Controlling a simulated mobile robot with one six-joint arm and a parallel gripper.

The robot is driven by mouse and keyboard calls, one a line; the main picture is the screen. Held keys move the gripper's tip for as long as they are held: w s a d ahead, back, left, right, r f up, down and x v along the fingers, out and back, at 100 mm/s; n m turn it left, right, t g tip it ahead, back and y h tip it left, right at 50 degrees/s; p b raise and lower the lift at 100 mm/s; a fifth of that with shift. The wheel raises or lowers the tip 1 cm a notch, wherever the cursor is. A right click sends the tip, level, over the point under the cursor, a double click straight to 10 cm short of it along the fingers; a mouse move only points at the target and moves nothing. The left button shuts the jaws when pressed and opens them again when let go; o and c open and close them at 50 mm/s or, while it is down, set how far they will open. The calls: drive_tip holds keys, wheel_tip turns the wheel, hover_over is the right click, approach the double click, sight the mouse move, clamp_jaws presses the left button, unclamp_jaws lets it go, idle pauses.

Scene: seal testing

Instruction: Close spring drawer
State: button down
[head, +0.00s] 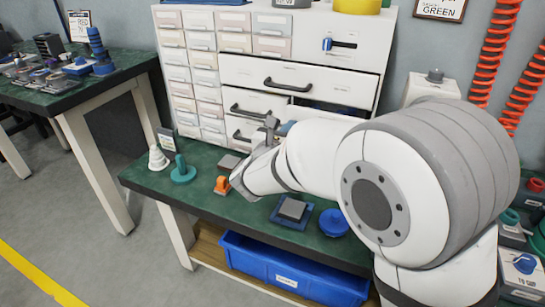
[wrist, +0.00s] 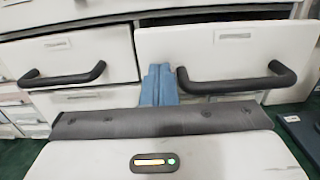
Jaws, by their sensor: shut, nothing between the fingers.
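A white cabinet (head: 300,72) with drawers stands at the back of the green bench. In the wrist view, the right drawer (wrist: 225,48) has a dark bar handle and seems to stand out in front of the left drawer (wrist: 80,52), which has a similar handle. In the head view, a dark gap shows under the wide drawer (head: 345,83), and my arm hides most of the front below it. My gripper (wrist: 159,84) has its blue fingers together and empty, between the two handles. It also shows in the head view (head: 284,128). Contact with a drawer front cannot be told.
A blue bin (head: 290,272) sits below. A second table (head: 70,95) stands left, with clear floor between.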

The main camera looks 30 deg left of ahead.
sight(294, 118)
drive_tip(key=w, duration=0.4)
drive_tip(key=shift+a, duration=0.35)
drive_tip(key=shift+r, duration=0.15)
drive_tip(key=shift+w+r, duration=0.1)
drive_tip(key=shift+r, duration=0.05)
